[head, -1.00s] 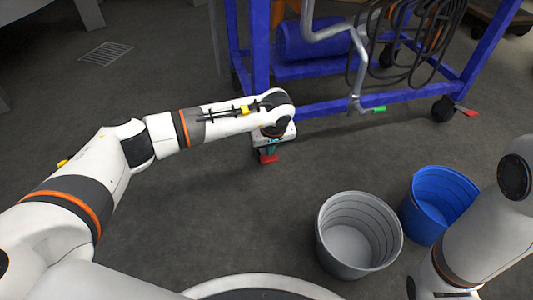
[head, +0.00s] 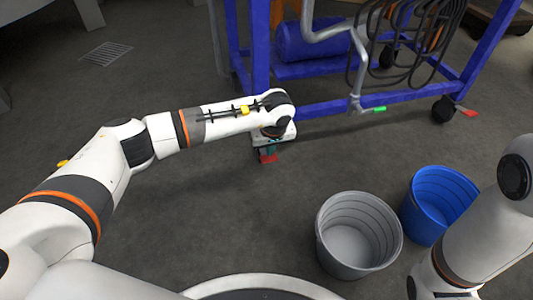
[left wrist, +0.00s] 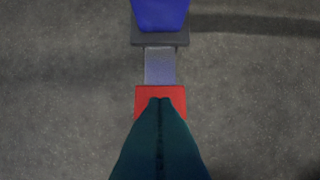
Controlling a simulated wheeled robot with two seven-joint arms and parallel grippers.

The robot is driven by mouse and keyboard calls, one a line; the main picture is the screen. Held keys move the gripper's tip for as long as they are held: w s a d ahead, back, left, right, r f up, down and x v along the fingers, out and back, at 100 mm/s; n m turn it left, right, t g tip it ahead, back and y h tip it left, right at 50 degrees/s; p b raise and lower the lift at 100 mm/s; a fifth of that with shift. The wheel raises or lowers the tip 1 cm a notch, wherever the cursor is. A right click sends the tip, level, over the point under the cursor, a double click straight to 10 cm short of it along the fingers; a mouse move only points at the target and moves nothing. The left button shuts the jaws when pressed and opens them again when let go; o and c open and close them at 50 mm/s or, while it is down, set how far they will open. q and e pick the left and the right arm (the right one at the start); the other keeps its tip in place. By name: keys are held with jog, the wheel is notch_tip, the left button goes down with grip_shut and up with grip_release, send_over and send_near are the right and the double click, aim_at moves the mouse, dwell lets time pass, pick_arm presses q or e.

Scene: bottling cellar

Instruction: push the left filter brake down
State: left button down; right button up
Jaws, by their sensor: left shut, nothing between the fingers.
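The left filter brake is a red pedal (head: 268,158) at the foot of the blue filter frame's near left leg, low over the floor. It also shows in the left wrist view (left wrist: 160,91), on a grey metal strip that runs from under the blue leg. My left gripper (head: 271,149) is shut and empty, pointing down at the pedal. In the left wrist view its closed fingertips (left wrist: 160,101) overlap the red pedal; whether they touch it I cannot tell. My wrist hides the wheel and part of the leg in the head view. My right gripper is not in view.
The blue frame (head: 340,103) carries a blue cylinder, hoses and a pipe with a green end. Another red pedal (head: 466,112) sits by its right wheel. A grey bucket (head: 345,270) and a blue bucket (head: 421,222) stand at the right. The floor left of them is clear.

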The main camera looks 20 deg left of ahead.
aim_at(270, 159)
pick_arm(q)
jog(key=shift+f+b, duration=0.75)
jog(key=shift+f, duration=1.55)
jog(key=shift+r, duration=0.1)
jog(key=shift+r+p, duration=2.35)
jog(key=shift+r, duration=0.7)
jog(key=shift+f, duration=0.1)
